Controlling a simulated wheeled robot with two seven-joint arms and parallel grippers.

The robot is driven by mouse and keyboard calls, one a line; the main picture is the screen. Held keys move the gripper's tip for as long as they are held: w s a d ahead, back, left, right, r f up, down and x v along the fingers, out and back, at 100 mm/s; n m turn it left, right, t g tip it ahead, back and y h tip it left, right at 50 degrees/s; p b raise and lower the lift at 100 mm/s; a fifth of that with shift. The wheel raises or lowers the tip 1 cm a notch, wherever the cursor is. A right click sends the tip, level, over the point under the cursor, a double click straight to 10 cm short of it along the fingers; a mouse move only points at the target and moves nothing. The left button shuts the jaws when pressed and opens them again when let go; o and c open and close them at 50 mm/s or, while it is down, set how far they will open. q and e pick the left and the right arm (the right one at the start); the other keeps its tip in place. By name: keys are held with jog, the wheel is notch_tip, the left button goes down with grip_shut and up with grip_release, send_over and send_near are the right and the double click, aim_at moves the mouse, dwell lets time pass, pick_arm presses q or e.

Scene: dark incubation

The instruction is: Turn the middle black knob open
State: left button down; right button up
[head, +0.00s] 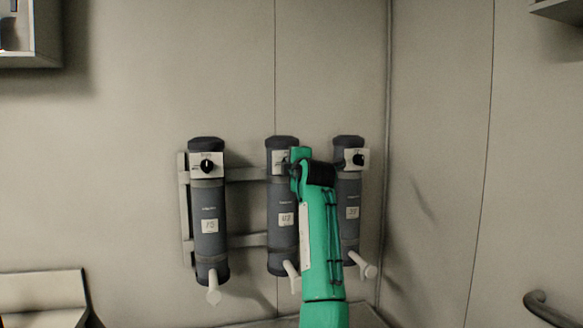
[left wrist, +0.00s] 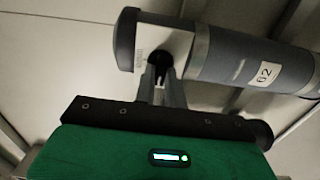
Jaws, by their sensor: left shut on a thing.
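The middle grey cylinder (head: 283,240) hangs upright on the wall rack, with a pale plate (head: 279,158) near its top. The same cylinder (left wrist: 250,55) and its plate (left wrist: 168,45) show in the left wrist view. My left gripper (head: 289,162) is at this plate, with my green arm reaching up from below. In the left wrist view its two fingers (left wrist: 161,80) are shut at the plate, around the middle black knob. The knob is mostly hidden by the fingers, so its angle cannot be told. My right gripper is not in view.
A left cylinder (head: 208,205) with a black knob (head: 207,166) and a right cylinder (head: 348,190) with a black knob (head: 358,159) flank the middle one. My arm partly covers the right cylinder. Pale handles (head: 214,290) stick out below. A curved rail (head: 548,308) is at lower right.

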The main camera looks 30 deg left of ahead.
pick_arm(q)
jog(key=shift+f, duration=0.15)
dwell(0.3)
jog(key=c, duration=1.5)
grip_release()
jog(key=shift+o, duration=0.2)
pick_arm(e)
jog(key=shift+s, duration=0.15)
